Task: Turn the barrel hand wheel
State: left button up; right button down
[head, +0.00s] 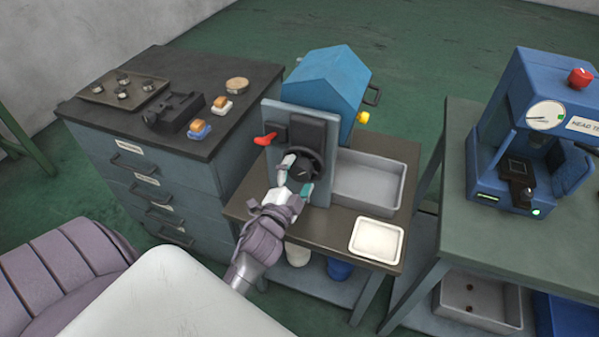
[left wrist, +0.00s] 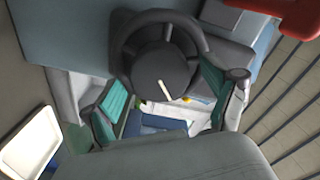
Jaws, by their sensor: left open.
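The barrel hand wheel (head: 306,164) is a dark round wheel on the grey upright plate of the blue machine. In the left wrist view the wheel (left wrist: 163,75) shows a dark hub with a white mark pointing down and to the right. My left gripper (head: 297,178) is in front of the wheel, with its teal-padded fingers apart. In the left wrist view the open fingers (left wrist: 165,100) lie to either side of the hub's lower part. I cannot tell whether they touch it. My right gripper is not in view.
A red lever (head: 265,139) sticks out left of the wheel. A grey bin (head: 369,182) and a white tray (head: 377,241) are to its right. A drawer cabinet (head: 150,185) stands at left. A blue testing machine (head: 497,140) stands on the right table.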

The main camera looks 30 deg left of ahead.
pick_arm(q)
jog(key=v, duration=0.6)
jog(key=shift+s, duration=0.35)
jog(key=shift+d, duration=0.1)
